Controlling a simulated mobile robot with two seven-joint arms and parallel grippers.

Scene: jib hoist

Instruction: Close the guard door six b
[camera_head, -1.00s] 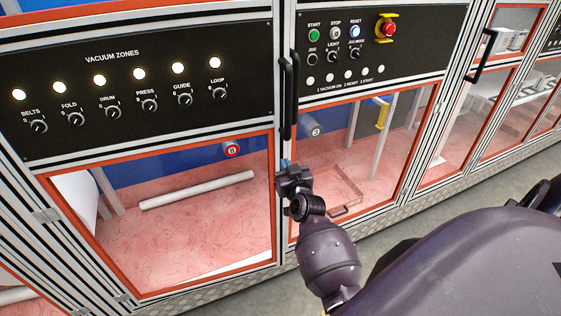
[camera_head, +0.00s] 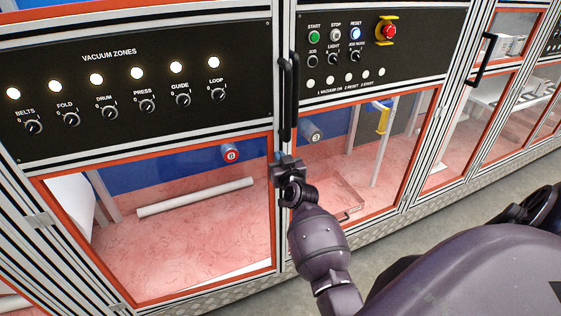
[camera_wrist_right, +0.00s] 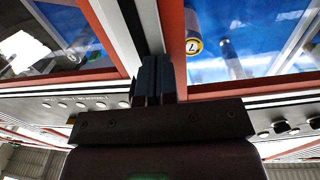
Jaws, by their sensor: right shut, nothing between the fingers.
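Two guard doors with orange-red edges and clear panes meet at a vertical seam in the head view: a left door (camera_head: 160,296) and a right door (camera_head: 372,216). Each has a black bar handle beside the seam, a left handle (camera_head: 285,100) and a right handle (camera_head: 295,95). I cannot read which is six b, nor tell whether either stands slightly ajar. My right gripper (camera_head: 279,158) is shut and empty at the seam, just below the handles. In the right wrist view its fingers (camera_wrist_right: 153,80) are together by the frame strips; contact is unclear. My left gripper is out of view.
A black vacuum zones panel (camera_head: 140,75) with lit lamps and knobs is on the left. A start/stop panel (camera_head: 420,45) with a red emergency button (camera_head: 389,31) is on the right. A white roller (camera_head: 195,197) lies behind the left pane. Grey floor (camera_head: 440,232) is clear at lower right.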

